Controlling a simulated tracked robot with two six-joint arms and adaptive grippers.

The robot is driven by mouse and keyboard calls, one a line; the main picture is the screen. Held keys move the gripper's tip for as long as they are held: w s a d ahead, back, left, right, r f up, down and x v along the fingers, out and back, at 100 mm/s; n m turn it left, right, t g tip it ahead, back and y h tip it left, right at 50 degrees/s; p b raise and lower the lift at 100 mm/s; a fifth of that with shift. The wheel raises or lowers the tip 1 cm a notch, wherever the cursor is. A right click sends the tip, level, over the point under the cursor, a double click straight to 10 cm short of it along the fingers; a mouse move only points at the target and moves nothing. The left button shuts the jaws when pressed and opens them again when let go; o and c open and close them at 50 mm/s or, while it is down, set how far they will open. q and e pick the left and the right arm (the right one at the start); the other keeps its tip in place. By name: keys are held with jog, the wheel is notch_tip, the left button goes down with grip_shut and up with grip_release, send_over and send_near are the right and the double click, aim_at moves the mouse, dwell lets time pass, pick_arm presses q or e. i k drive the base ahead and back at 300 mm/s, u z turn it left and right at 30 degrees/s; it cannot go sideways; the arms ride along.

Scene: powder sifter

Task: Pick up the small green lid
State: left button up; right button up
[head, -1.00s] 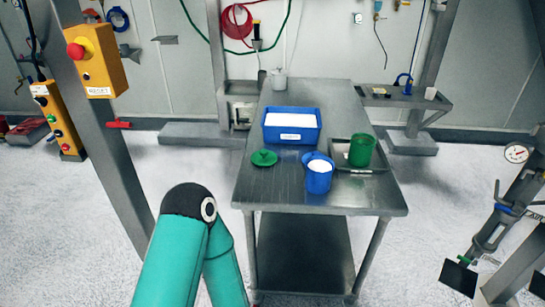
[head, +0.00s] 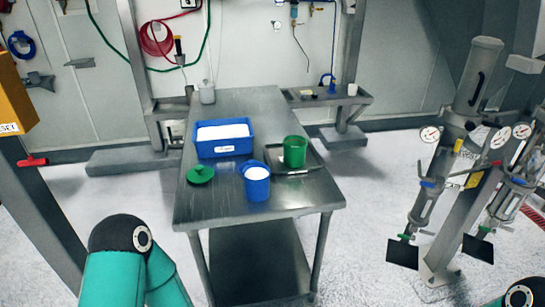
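The small green lid (head: 201,174) lies flat on the left side of the steel table (head: 205,212) in the head view, with a small knob on top. It is in front of the blue bin and left of the blue cup. Both grippers are out of view. Only a teal and black link of my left arm shows at the lower left, and a small part of my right arm shows in the lower right corner.
A blue bin (head: 224,147) with white contents, a blue cup (head: 257,186) of white powder and a green cup (head: 294,152) on a metal tray (head: 312,163) stand on the table. A post (head: 48,220) stands left; gauged equipment (head: 462,125) stands right.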

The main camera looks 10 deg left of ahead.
aim_at(201, 174)
jog(key=k, duration=1.05)
jog(key=u, duration=0.75)
jog(key=i, duration=1.7)
jog(key=z, duration=0.4)
